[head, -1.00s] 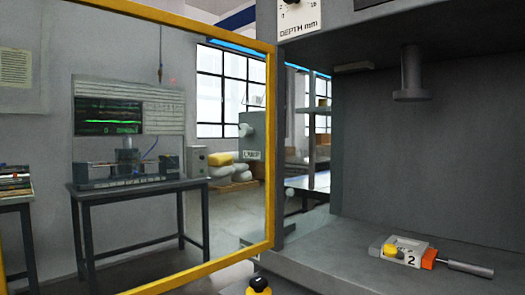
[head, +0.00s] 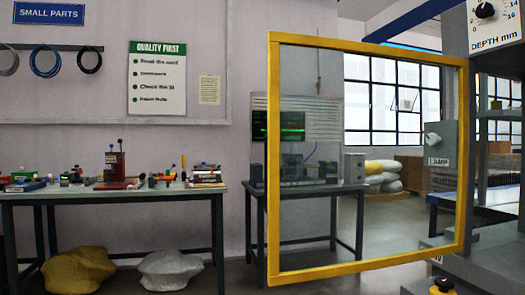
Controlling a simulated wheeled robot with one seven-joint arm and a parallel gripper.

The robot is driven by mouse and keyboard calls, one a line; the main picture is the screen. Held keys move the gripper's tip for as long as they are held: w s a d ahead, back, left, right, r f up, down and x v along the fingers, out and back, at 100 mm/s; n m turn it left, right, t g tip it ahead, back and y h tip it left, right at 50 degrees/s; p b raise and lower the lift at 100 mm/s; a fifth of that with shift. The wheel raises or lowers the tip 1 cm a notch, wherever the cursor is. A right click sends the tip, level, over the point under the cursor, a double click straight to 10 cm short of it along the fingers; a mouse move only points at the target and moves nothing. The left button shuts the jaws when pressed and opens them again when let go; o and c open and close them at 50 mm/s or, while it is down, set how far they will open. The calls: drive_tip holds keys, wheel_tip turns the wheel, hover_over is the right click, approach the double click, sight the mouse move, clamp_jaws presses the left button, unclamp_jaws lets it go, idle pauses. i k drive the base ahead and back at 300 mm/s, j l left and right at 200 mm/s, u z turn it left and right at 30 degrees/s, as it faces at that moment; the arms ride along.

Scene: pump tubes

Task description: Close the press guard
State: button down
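The press guard (head: 275,160) is a yellow frame around a clear panel. It stands open, swung out to the left of the press, and its whole outline shows. Its right upright (head: 461,150) is beside the grey press body (head: 498,268) at the right edge. Only part of the press shows; its inside is out of view. My gripper is not in view.
The lamp box (head: 441,150) shows behind the clear panel. A workbench (head: 130,190) with small parts stands at the left, with sacks (head: 78,270) beneath. Floor shows between bench and guard.

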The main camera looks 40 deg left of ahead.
sight(275, 38)
drive_tip(key=u, duration=2.65)
drive_tip(key=i+j+u, duration=0.3)
drive_tip(key=u, duration=0.15)
drive_tip(key=i+j+u, duration=0.1)
drive_tip(key=i+u, duration=0.3)
drive_tip(key=i+l+z, duration=0.1)
drive_tip(key=i+z, duration=0.45)
drive_tip(key=z, duration=0.3)
drive_tip(key=i+z, duration=0.4)
drive_tip(key=i+j+z, duration=0.15)
drive_tip(key=z, duration=0.25)
drive_tip(key=i+l+z, duration=0.15)
drive_tip(key=i+z, duration=0.15)
drive_tip(key=z, duration=0.15)
drive_tip(key=i+z, duration=0.6)
drive_tip(key=z, duration=0.25)
drive_tip(key=i+j+z, duration=0.25)
drive_tip(key=z, duration=0.15)
drive_tip(key=i+z, duration=0.1)
drive_tip(key=z, duration=1.55)
